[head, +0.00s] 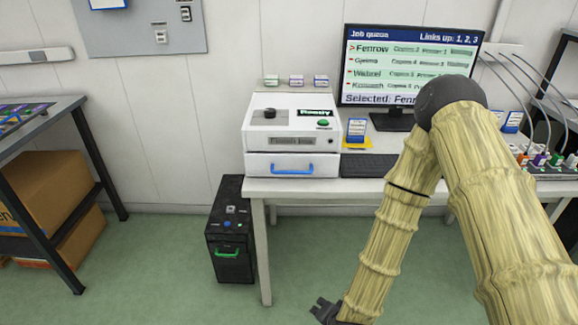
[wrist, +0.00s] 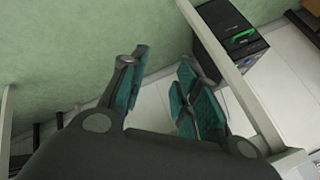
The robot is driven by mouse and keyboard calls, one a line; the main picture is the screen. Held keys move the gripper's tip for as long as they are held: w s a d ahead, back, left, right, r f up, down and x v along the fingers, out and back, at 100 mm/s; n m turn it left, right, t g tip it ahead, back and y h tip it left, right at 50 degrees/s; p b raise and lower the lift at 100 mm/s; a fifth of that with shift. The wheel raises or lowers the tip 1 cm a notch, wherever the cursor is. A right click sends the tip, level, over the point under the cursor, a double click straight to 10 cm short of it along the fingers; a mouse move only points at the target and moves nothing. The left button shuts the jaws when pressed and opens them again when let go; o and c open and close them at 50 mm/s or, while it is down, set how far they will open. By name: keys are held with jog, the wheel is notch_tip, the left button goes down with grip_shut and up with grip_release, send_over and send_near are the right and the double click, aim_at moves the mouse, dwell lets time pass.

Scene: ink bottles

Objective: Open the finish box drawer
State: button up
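A white machine (head: 292,128) with a "Ready" display stands on the left of the desk. Its front drawer (head: 268,165) with a blue handle (head: 292,170) looks shut. A black box (head: 228,225) with a green handle (head: 227,254) stands on the floor by the desk's left leg; its front looks shut. I see no label telling which is the finish box. The black box also shows at the upper right of the wrist view (wrist: 228,38). My gripper (head: 325,311) is low in front of the desk, partly cut off, apart from both. In the wrist view my gripper (wrist: 160,92) is open and empty.
The desk (head: 259,190) carries a monitor (head: 408,68), a keyboard (head: 366,165) and a small blue-labelled item (head: 356,130). A dark shelf with cardboard boxes (head: 50,190) stands at left. Green floor (head: 150,265) between shelf and black box is clear. A desk leg (head: 262,260) stands beside the black box.

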jog(key=w+a+r+m+t+p, duration=0.2)
jog(key=w+a+r+m+t, duration=0.25)
jog(key=w+r, duration=0.7)
jog(key=m+t+h+p, duration=0.1)
jog(key=m+t+h, duration=0.1)
jog(key=m+t, duration=0.3)
send_near(293, 173)
jog(key=r+m+g, duration=0.1)
jog(key=w, duration=0.3)
jog(key=w+f, duration=0.1)
jog(key=w, duration=0.3)
jog(key=w+f+p, duration=0.1)
jog(key=w, duration=0.2)
jog(key=shift+w+d+f, duration=0.15)
jog(key=shift+w, duration=0.2)
jog(key=shift+c, duration=0.4)
grip_shut()
